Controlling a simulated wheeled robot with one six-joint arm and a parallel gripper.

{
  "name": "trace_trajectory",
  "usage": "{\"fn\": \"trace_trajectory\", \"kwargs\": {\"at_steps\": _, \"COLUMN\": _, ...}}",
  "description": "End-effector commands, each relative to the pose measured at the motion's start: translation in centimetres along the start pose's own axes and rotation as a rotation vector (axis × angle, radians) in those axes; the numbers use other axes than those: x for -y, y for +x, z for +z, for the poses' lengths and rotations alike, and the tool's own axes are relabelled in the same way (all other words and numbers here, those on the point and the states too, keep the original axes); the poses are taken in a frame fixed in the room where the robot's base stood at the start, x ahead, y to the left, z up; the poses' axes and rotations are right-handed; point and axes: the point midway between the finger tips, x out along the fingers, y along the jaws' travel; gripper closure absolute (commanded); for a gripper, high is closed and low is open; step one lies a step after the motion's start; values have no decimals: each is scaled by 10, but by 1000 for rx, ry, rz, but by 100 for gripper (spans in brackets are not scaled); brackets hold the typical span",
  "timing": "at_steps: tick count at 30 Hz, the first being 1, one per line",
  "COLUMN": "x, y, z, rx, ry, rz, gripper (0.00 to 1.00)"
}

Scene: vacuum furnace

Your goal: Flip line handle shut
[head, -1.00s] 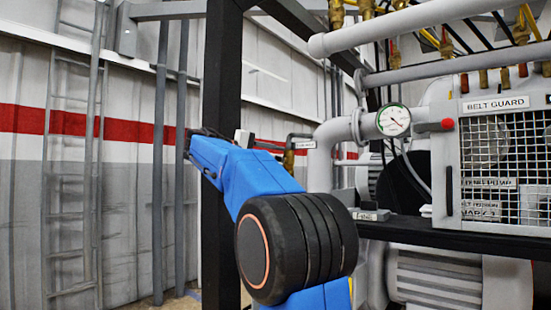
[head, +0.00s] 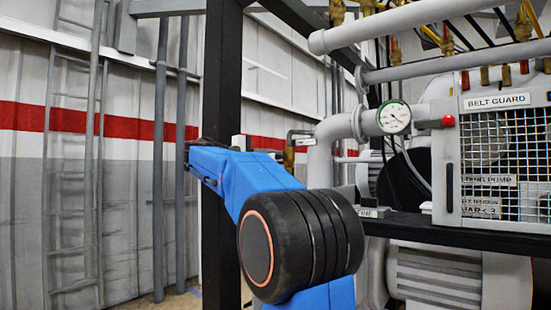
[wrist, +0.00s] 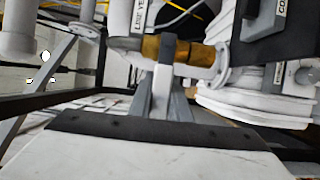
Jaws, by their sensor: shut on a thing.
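In the wrist view a brass valve body (wrist: 190,50) lies across the upper middle, on a line with a grey flange at its right. A handle (wrist: 162,82), pale with a dark upper part, stands in front of the brass. My gripper (wrist: 164,98) is shut on this handle, with a grey finger on each side. In the head view a small brass valve (head: 289,158) shows behind my blue arm, beside a white label. My gripper's fingers cannot be made out there, and the handle's exact angle is unclear.
A grey pipe elbow (head: 322,155) and a pressure gauge (head: 393,117) stand right of the valve. The belt guard (head: 500,160) is further right. A black frame post (head: 221,90) rises behind my arm. White labelled parts crowd the wrist view's upper edge.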

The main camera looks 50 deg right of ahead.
Motion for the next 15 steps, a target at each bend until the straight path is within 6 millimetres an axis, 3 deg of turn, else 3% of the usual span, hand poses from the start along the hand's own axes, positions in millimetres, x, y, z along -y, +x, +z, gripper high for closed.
{"fn": "trace_trajectory", "kwargs": {"at_steps": 2, "x": 1, "y": 0, "z": 0, "rx": 1, "ry": -2, "rz": -2, "gripper": 100}}
{"fn": "trace_trajectory", "kwargs": {"at_steps": 3, "x": 2, "y": 0, "z": 0, "rx": 1, "ry": -2, "rz": -2, "gripper": 78}}
{"fn": "trace_trajectory", "kwargs": {"at_steps": 5, "x": 1, "y": 0, "z": 0, "rx": 1, "ry": -2, "rz": -2, "gripper": 64}}
{"fn": "trace_trajectory", "kwargs": {"at_steps": 15, "x": 1, "y": -2, "z": 0, "rx": 0, "ry": 0, "rz": -2, "gripper": 64}}
